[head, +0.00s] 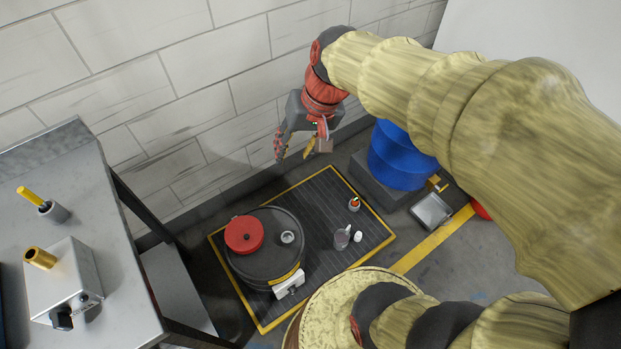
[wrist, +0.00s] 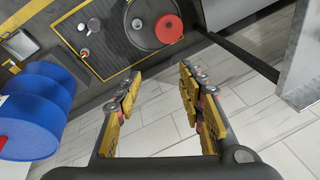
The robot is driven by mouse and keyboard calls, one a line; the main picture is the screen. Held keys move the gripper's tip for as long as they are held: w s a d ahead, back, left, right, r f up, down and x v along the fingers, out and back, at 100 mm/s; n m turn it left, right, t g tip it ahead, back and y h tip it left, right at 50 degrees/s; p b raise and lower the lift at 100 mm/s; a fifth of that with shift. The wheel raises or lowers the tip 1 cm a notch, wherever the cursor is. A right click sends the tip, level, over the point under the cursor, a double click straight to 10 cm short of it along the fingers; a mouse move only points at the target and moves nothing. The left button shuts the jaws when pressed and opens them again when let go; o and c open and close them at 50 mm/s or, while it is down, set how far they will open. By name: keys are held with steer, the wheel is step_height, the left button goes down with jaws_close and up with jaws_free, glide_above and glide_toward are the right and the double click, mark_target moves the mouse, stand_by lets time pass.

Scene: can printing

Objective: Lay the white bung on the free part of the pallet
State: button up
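A round whitish piece (head: 287,237), which looks like the white bung, sits on top of the dark drum (head: 265,265); it also shows in the wrist view (wrist: 136,23). A smaller white item (head: 358,236) stands on the pallet (head: 318,200) beside a grey jug. I cannot tell for sure which of the two is the bung. The pallet is dark and ribbed with a yellow edge, bare behind the drum. My gripper (head: 296,152) is open and empty, high near the wall, above and apart from the pallet. Both fingers show in the wrist view (wrist: 158,85).
A red round container (head: 244,234) sits on the drum, and a white box (head: 289,284) is at its front edge. A grey jug (head: 342,238) and a small bottle (head: 354,204) stand on the pallet. A blue drum (head: 400,155) stands right, a metal bench (head: 95,190) left.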

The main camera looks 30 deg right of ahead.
steer(key=s+a+r+n+t+h, duration=0.2)
steer(key=s+n, duration=0.1)
steer(key=s, duration=0.7)
steer(key=shift+s+r+n, duration=0.2)
steer(key=shift+r+n, duration=0.1)
steer(key=shift+r, duration=0.05)
steer(key=shift+a, duration=0.1)
